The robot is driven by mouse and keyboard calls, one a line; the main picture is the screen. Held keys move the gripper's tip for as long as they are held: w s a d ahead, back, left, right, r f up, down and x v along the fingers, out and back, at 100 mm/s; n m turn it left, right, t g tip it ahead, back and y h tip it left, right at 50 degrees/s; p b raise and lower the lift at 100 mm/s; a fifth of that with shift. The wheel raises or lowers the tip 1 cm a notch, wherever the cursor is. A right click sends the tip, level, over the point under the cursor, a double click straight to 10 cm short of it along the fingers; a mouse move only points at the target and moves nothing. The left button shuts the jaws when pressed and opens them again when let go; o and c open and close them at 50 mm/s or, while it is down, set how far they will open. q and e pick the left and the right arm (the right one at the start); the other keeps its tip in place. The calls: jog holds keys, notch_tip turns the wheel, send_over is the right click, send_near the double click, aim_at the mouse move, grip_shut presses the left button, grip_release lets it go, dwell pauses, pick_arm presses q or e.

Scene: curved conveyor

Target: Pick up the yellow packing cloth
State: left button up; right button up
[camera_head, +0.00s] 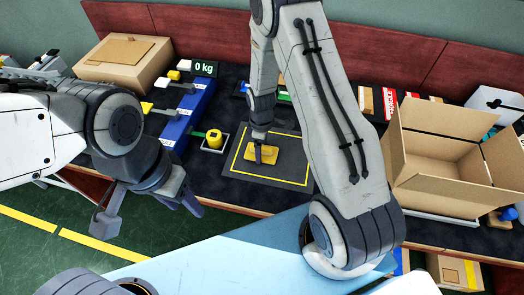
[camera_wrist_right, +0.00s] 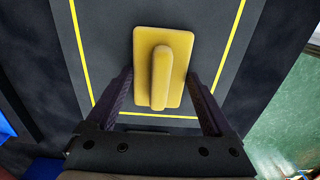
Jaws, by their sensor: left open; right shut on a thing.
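The yellow packing cloth (camera_head: 269,155) looks like a flat yellow rectangular pad with a raised rounded bar on top. It is on the dark mat (camera_head: 240,173) with a yellow outline, near the middle of the head view. In the right wrist view the cloth (camera_wrist_right: 177,62) shows between the fingers. My right gripper (camera_head: 261,154) points down at the cloth and is shut on it; its fingers also show in the wrist view (camera_wrist_right: 160,90). I cannot tell whether the cloth is lifted off the mat. My left gripper (camera_head: 148,207) is open and empty, over the table's front edge at the left.
An open cardboard box (camera_head: 435,190) stands at the right. A closed box (camera_head: 123,60) is at the back left.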

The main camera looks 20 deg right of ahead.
jog(key=shift+r, duration=0.1)
jog(key=shift+r, duration=0.6)
notch_tip(320, 180, up, 3)
jog(key=shift+f+b, duration=0.1)
jog(key=shift+b, duration=0.25)
jog(key=s+d+r+b, duration=0.1)
jog(key=s+d+r, duration=0.5)
jog(key=s, duration=0.3)
jog(key=shift+s+d+r, duration=0.25)
jog(key=shift+s+r, duration=0.1)
jog(key=shift+r, duration=0.05)
